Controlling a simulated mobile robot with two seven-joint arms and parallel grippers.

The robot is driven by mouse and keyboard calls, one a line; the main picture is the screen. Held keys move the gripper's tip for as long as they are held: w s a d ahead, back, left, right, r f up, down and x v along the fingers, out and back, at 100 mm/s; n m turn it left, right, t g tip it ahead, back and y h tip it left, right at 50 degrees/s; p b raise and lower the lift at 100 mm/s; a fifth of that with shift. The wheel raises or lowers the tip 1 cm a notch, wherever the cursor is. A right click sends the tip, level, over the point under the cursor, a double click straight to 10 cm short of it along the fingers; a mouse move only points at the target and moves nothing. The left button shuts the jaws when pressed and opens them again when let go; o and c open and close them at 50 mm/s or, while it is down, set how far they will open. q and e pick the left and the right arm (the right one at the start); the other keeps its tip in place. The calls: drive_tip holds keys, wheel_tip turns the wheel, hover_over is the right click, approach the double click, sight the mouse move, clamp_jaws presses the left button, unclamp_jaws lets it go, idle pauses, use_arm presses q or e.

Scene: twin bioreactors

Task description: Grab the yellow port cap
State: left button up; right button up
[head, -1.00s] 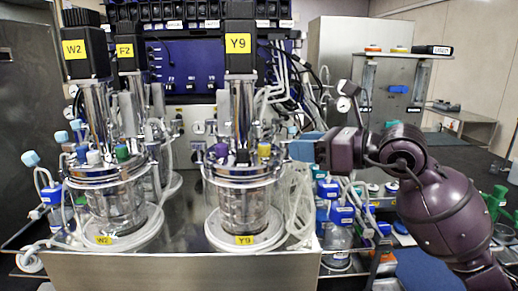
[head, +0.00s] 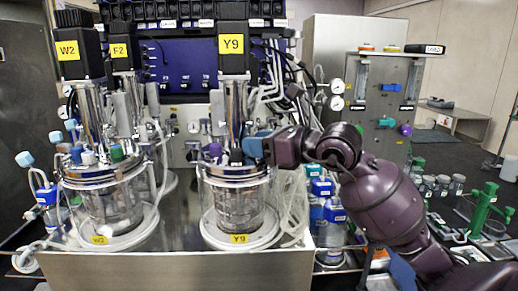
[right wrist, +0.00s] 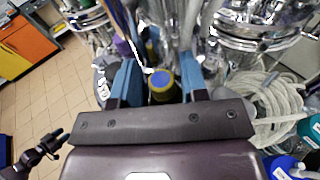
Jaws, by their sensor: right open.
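The yellow port cap (right wrist: 161,86) shows in the right wrist view, a round yellow top with a dull blue centre, between my right gripper's two blue fingers. My right gripper (right wrist: 157,74) is open around it, with a gap on each side. In the head view my right gripper (head: 256,147) reaches from the right to the lid of the Y9 vessel (head: 238,205), and its blue finger hides the yellow cap there.
A purple cap (head: 212,152) sits on the same lid, left of the gripper. The Y9 motor column (head: 234,105) rises close behind. Clear tubing (head: 292,200) hangs right of the vessel. The W2 vessel (head: 108,205) stands to the left.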

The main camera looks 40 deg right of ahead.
drive_tip(key=shift+f, duration=0.2)
drive_tip(key=shift+c, duration=0.4)
drive_tip(key=shift+a, duration=0.1)
drive_tip(key=c, duration=0.5)
use_arm(q)
drive_tip(key=shift+s+a+f, duration=0.1)
drive_tip(key=shift+s+f, duration=0.15)
drive_tip(key=shift+s, duration=0.1)
use_arm(e)
drive_tip(key=shift+c, duration=0.6)
